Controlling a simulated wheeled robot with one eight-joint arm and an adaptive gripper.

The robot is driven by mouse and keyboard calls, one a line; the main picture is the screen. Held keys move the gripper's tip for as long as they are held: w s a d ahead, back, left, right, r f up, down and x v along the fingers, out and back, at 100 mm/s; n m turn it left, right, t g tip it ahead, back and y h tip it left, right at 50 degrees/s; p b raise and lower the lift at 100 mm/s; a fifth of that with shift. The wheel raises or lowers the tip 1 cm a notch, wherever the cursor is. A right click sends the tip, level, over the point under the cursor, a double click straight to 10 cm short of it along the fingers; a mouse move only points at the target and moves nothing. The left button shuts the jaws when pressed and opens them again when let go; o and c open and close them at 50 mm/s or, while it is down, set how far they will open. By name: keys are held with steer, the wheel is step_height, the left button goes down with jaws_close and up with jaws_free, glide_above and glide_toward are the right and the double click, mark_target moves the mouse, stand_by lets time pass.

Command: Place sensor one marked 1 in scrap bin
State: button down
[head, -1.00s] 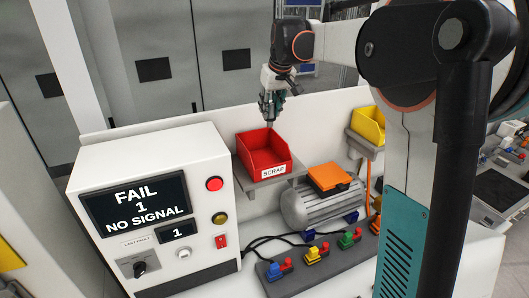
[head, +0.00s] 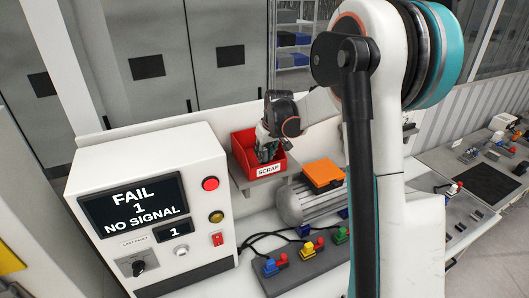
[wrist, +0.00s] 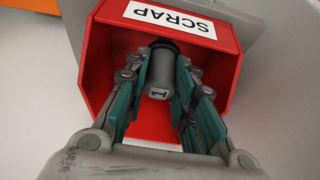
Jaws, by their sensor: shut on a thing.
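The sensor marked 1 (wrist: 158,75) is a grey cylinder with a dark end, held between the fingers of my gripper (wrist: 155,90). My gripper is shut on it. In the wrist view the sensor lies over the inside of the red scrap bin (wrist: 231,62), which has a white SCRAP label. In the head view my gripper (head: 267,151) reaches down inside the red scrap bin (head: 243,140), and the sensor is hidden there. I cannot tell whether the sensor touches the bin floor.
The bin sits on a grey shelf (head: 240,183) beside the white test box, whose screen (head: 134,203) reads FAIL 1 NO SIGNAL. A grey motor with an orange top (head: 323,174) stands to the right. Coloured connectors (head: 303,250) line a grey strip in front.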

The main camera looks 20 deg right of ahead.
steer(key=shift+f, duration=0.3)
steer(key=shift+f, duration=0.15)
steer(key=c, duration=1.3)
jaws_free()
steer(key=shift+c, duration=0.2)
steer(key=b+v, duration=0.1)
steer(key=v, duration=1.1)
steer(key=shift+b, duration=0.35)
